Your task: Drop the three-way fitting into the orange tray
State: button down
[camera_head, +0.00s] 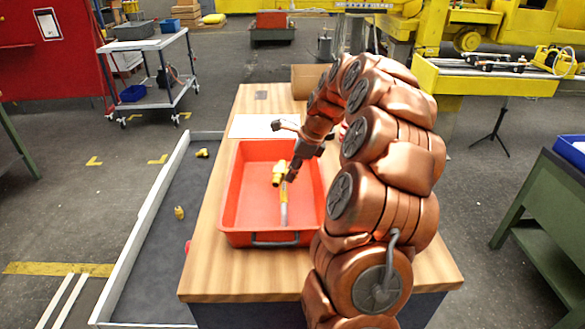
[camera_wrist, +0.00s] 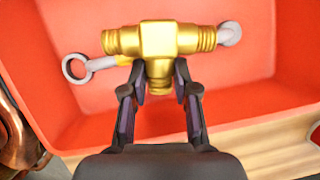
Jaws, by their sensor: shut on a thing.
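The three-way fitting (camera_wrist: 160,42) is a brass-gold tee with ribbed ends. My gripper (camera_wrist: 158,88) is shut on its lower stem in the wrist view. In the head view the fitting (camera_head: 279,173) shows at the tip of my gripper (camera_head: 289,172), over the orange tray (camera_head: 240,218). The tray sits on a wooden-topped bench. A grey tool with a ring end (camera_wrist: 76,67) lies in the tray behind the fitting, which hides its middle. It also shows as a grey and yellow bar (camera_head: 284,210) in the head view. The exact height of the fitting above the tray floor is hard to tell.
A white sheet (camera_head: 262,126) and a cardboard box (camera_head: 305,76) are on the bench (camera_head: 210,285) beyond the tray. Small yellow parts (camera_head: 202,152) (camera_head: 179,212) lie in a white-rimmed grey area (camera_head: 150,275) left of the bench. A wheeled cart (camera_head: 150,70) stands far left.

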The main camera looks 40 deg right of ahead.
jog(key=c, duration=0.8)
grip_release()
jog(key=v, duration=1.2)
jog(key=s+a+f+n+g, duration=0.1)
jog(key=s+a+n, duration=0.3)
jog(key=a+n, duration=0.55)
jog(key=s+a+f+n+g, duration=0.15)
jog(key=s+a+n, duration=0.35)
jog(key=a, duration=1)
jog(key=s+a+f+n+h, duration=0.1)
jog(key=s+a+f+n, duration=0.1)
jog(key=s, duration=0.4)
jog(key=s+a+f+n+g+h, duration=0.1)
jog(key=s+a+f+n, duration=0.1)
jog(key=s+n, duration=0.4)
jog(key=s+a+f+n+g+h, duration=0.1)
jog(key=s+f+n, duration=0.3)
jog(key=s, duration=0.4)
jog(key=shift+s+a+f+n, duration=0.25)
jog(key=shift+a+n, duration=0.3)
jog(key=shift+a, duration=0.3)
